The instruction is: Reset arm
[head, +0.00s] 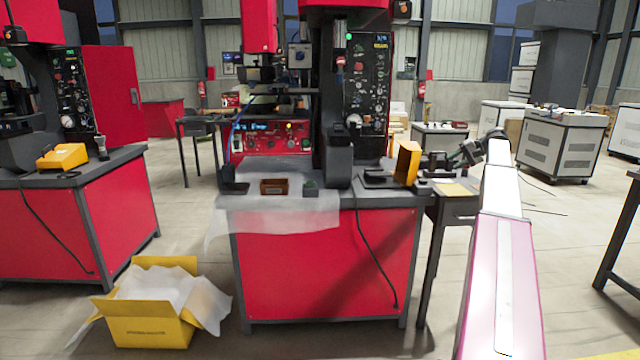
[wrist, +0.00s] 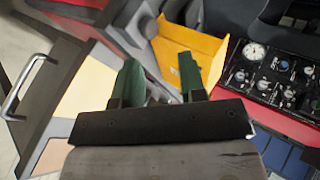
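My arm (head: 500,230) reaches forward along the right side of the head view, with its far end beside the right end of the red machine bench (head: 320,270). My gripper (wrist: 160,78) shows in the wrist view with two green fingers held apart. Nothing is visible gripped between them. A yellow bin (head: 407,163) stands at the right end of the bench. It also shows in the wrist view (wrist: 200,45), just beyond the fingertips, with the right finger overlapping it in the picture. Whether they touch cannot be told.
The bench carries a small brown box (head: 274,187) and a tall machine with a control panel (head: 366,90). A panel with a gauge (wrist: 255,51) is right of the fingers. A yellow carton (head: 150,325) with white lining sits on the floor. Floor at right is mostly open.

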